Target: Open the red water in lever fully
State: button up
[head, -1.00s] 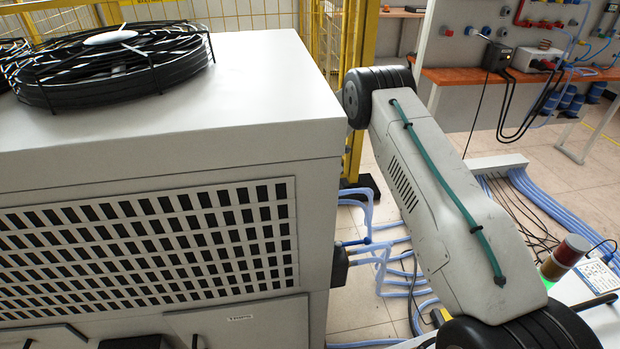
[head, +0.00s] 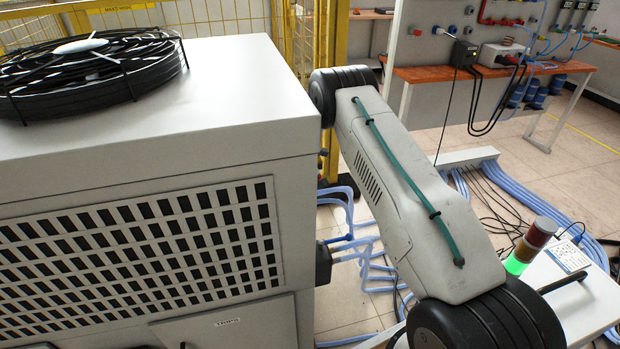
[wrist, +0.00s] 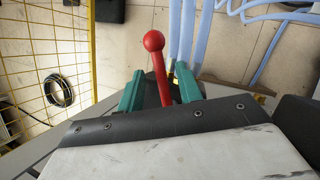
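The red lever (wrist: 154,43) has a round ball end and a straight stem, seen in the wrist view. It stands between the two teal fingers of my gripper (wrist: 160,83), with its ball reaching out past the fingertips. The fingers are apart, with a visible gap to the stem on the left side; the right finger looks closer to it. Whether it touches cannot be told. The lever's base is hidden behind my gripper body. In the head view my arm reaches behind the grey cabinet (head: 240,105), and the lever and gripper are hidden there.
A yellow mesh fence (wrist: 42,55) runs along the left of the wrist view. Blue hoses (head: 358,250) run beside the cabinet and over the tiled floor. A coil of black cable (wrist: 59,90) lies on the floor. A workbench (head: 490,72) stands at the back right.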

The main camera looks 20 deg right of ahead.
jog(key=shift+r, duration=0.1)
jog(key=shift+r, duration=0.35)
notch_tip(320, 180, up, 3)
jog(key=shift+f, duration=0.1)
jog(key=s+a+r, duration=0.1)
jog(key=s+a, duration=0.1)
jog(key=s, duration=1.4)
jog(key=shift+a+r, duration=0.15)
jog(key=shift+a, duration=0.1)
